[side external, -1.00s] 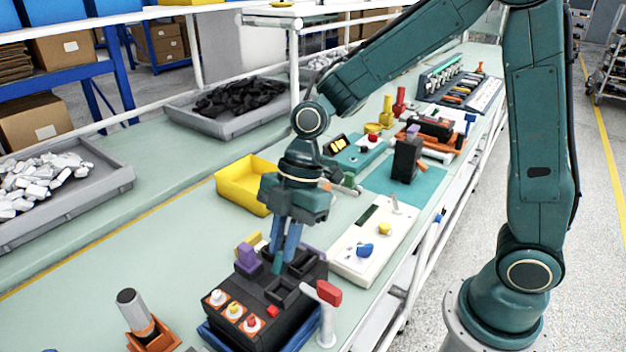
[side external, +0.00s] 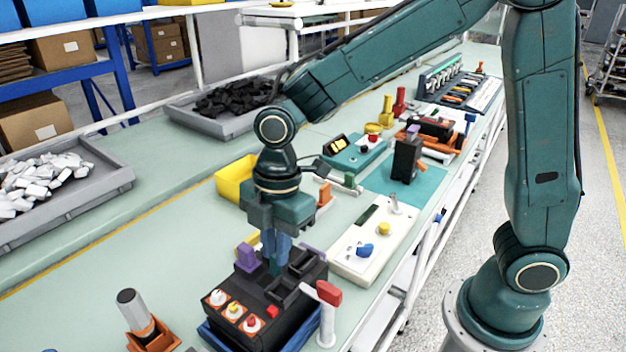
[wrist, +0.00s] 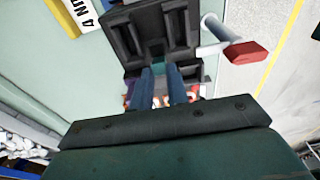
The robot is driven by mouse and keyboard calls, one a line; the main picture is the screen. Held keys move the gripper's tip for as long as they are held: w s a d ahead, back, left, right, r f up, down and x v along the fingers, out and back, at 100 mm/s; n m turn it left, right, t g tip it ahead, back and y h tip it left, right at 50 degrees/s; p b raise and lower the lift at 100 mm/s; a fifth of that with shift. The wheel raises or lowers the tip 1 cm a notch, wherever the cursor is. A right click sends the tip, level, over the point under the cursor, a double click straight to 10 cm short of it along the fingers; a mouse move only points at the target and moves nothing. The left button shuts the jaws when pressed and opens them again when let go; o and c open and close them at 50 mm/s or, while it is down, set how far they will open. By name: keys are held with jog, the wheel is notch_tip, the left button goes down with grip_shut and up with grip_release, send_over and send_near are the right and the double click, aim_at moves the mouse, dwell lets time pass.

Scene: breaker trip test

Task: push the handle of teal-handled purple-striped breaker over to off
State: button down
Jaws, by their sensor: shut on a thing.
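The black test block (side external: 284,318) stands on the bench with several open slots and round white-and-red controls on its near face. My gripper (side external: 275,262) points down into its upper left part. A small teal handle (side external: 274,268) shows at the fingertips, and the gripper is shut on it. The fingers hide most of this breaker, and I cannot make out its purple stripe or exact tilt. In the wrist view my gripper (wrist: 162,72) reaches to the block (wrist: 158,30), with the fingers apart by the width of something narrow.
A red-ended lever on a white post (side external: 328,300) stands close at the block's right. A purple upright piece (side external: 246,258) is close to the fingers at left. A cream panel (side external: 350,262) lies behind right, a yellow bin (side external: 232,180) behind left.

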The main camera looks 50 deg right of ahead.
jog(key=c, duration=1.4)
grip_release()
jog(key=shift+o, duration=0.2)
notch_tip(320, 180, up, 14)
jog(key=d, duration=0.1)
jog(key=shift+d+f, duration=0.2)
jog(key=shift+d, duration=0.15)
